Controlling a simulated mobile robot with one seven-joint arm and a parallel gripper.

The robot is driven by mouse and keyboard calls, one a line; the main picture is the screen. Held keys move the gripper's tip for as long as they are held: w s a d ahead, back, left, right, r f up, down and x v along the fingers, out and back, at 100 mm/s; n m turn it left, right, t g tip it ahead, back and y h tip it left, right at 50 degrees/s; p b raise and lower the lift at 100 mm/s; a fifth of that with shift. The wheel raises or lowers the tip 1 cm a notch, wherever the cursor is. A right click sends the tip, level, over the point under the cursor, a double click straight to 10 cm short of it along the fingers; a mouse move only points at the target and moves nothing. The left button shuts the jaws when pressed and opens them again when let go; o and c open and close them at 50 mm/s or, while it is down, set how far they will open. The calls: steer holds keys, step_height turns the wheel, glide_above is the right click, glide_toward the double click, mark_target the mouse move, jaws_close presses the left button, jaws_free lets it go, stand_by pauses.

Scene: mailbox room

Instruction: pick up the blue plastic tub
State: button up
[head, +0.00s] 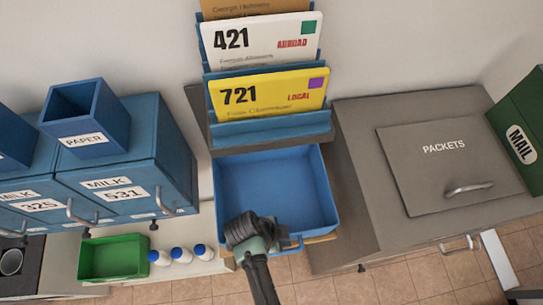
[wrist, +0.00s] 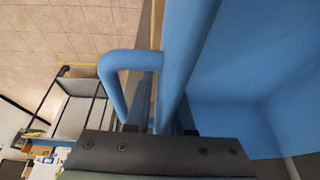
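The blue plastic tub (head: 235,185) is an open, empty box with a loop handle on its near side. It stands below the letter rack in the head view. My gripper (head: 262,238) is at the tub's near wall, pointing down and covering part of the rim. In the wrist view, the tub's wall (wrist: 190,45) runs down between my two fingers (wrist: 163,125), with the loop handle (wrist: 120,70) on the left and the tub's inside on the right. The fingertips are hidden, so I cannot tell whether they press on the wall.
A rack with a yellow 721 card (head: 268,93) stands behind the tub. A grey PACKETS box (head: 445,165) is to the right. Blue MILK boxes (head: 125,165), a green tray (head: 113,257) and small blue-capped bottles (head: 181,255) are to the left.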

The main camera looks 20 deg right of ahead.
jaws_close()
steer(key=shift+w+r, duration=0.1)
stand_by(1.2)
